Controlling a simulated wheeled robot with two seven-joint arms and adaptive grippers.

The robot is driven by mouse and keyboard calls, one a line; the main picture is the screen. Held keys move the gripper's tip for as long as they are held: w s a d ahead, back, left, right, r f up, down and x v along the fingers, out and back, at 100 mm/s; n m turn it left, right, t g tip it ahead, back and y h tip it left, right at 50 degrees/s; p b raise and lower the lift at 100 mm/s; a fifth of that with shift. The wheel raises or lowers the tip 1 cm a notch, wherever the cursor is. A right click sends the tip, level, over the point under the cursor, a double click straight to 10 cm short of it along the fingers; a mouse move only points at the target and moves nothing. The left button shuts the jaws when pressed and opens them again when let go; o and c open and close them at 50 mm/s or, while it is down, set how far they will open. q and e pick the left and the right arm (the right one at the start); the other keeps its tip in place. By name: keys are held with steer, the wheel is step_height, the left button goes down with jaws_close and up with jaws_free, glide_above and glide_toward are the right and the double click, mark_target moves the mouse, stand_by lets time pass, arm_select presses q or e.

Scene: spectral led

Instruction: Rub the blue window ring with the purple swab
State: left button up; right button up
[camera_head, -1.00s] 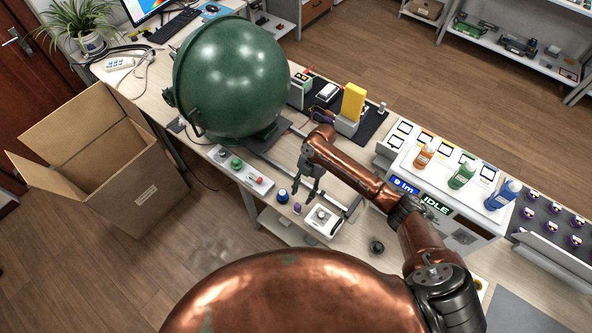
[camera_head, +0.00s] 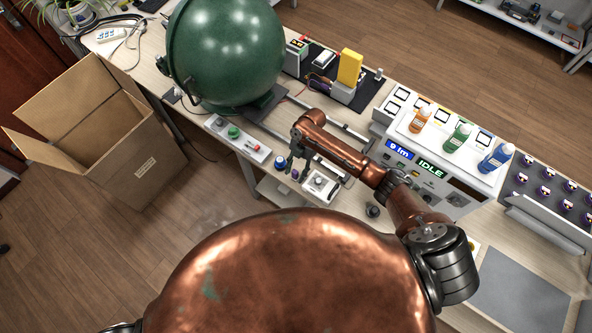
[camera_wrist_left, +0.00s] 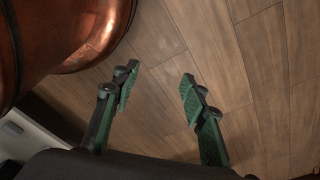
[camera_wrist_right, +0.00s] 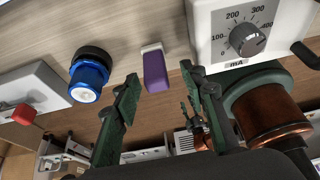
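The purple swab (camera_wrist_right: 155,72) has a purple body and a white end. In the right wrist view it is just beyond my right gripper (camera_wrist_right: 162,88), centred in the gap between the fingertips. The right gripper is open and empty. In the head view this gripper (camera_head: 295,168) is right at the swab (camera_head: 294,175), partly hiding it. The blue window ring (camera_wrist_right: 88,72) has a black cap and a bright round window, and is left of the swab. It also shows in the head view (camera_head: 280,162). My left gripper (camera_wrist_left: 160,80) is open and empty above the wooden floor.
A white mA dial box (camera_wrist_right: 238,38) stands close right of the swab. A panel with green and red buttons (camera_head: 237,140) lies left of the ring. A green sphere (camera_head: 227,50) and a white console (camera_head: 443,170) with bottles stand farther off. An open cardboard box (camera_head: 125,185) is at left.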

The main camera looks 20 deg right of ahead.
steer(key=shift+w+f, duration=0.15)
steer(key=shift+w, duration=0.15)
steer(key=shift+c, duration=1.1)
steer(key=shift+s, duration=0.2)
steer(key=c, duration=0.5)
steer(key=shift+w, duration=0.1)
steer(key=c, duration=0.3)
jaws_close()
steer(key=shift+o, duration=1.5)
jaws_free()
jaws_close()
arm_select(q)
steer(key=shift+s+f, duration=0.1)
steer(key=shift+s, duration=0.8)
